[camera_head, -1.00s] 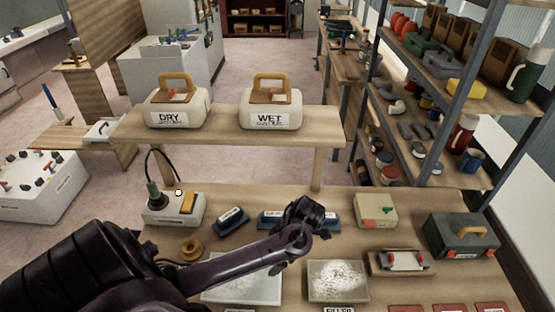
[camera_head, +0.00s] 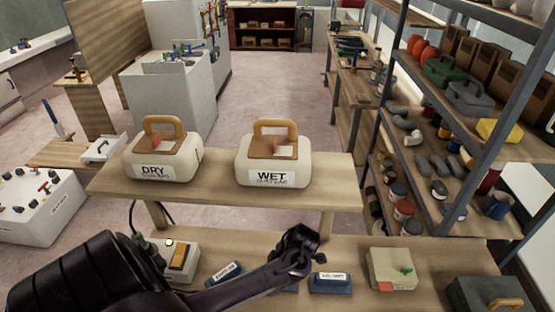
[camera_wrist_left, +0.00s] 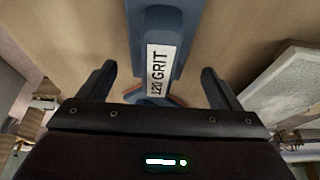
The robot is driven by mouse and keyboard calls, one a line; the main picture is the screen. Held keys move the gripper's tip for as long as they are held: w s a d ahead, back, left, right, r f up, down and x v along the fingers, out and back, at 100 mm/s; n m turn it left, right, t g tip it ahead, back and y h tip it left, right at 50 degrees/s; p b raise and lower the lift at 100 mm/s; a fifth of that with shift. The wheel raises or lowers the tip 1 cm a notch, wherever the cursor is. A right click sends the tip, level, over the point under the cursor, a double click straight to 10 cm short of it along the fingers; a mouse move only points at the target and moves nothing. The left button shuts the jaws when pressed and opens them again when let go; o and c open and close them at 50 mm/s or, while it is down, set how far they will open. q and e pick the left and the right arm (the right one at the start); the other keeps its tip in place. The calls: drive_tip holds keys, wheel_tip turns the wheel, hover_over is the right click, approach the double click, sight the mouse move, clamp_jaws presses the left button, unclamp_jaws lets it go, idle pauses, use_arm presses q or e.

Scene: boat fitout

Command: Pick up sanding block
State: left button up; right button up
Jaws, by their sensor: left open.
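A blue sanding block (camera_wrist_left: 155,68) labelled "120 GRIT" lies ahead of my left gripper in the left wrist view. My left gripper (camera_wrist_left: 158,76) is open, with one finger on each side of the block's picture and gaps to both. In the head view my left gripper (camera_head: 303,246) hangs over the front bench, partly hiding a blue block (camera_head: 285,290). Another labelled blue block (camera_head: 331,283) sits just right of it, and one (camera_head: 224,273) lies to its left behind my arm. Their labels are too small to read surely. My right gripper is not in view.
The front bench (camera_head: 355,258) also holds a white switch box (camera_head: 158,263), a cream box (camera_head: 391,269) and a dark case (camera_head: 483,295). Behind it, a raised shelf (camera_head: 220,190) carries the DRY box (camera_head: 165,158) and WET box (camera_head: 274,160). A pale panel (camera_wrist_left: 292,82) lies right of the fingers.

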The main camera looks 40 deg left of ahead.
use_arm(q)
drive_tip(key=shift+x, duration=1.05)
drive_tip(key=shift+w+a+f, duration=0.1)
drive_tip(key=shift+f, duration=0.1)
drive_tip(key=shift+c, duration=1)
drive_tip(key=c, duration=0.7)
drive_tip(key=shift+c, duration=1.2)
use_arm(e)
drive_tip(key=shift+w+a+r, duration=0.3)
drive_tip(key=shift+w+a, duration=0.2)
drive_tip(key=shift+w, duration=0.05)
use_arm(q)
drive_tip(key=shift+r, duration=0.1)
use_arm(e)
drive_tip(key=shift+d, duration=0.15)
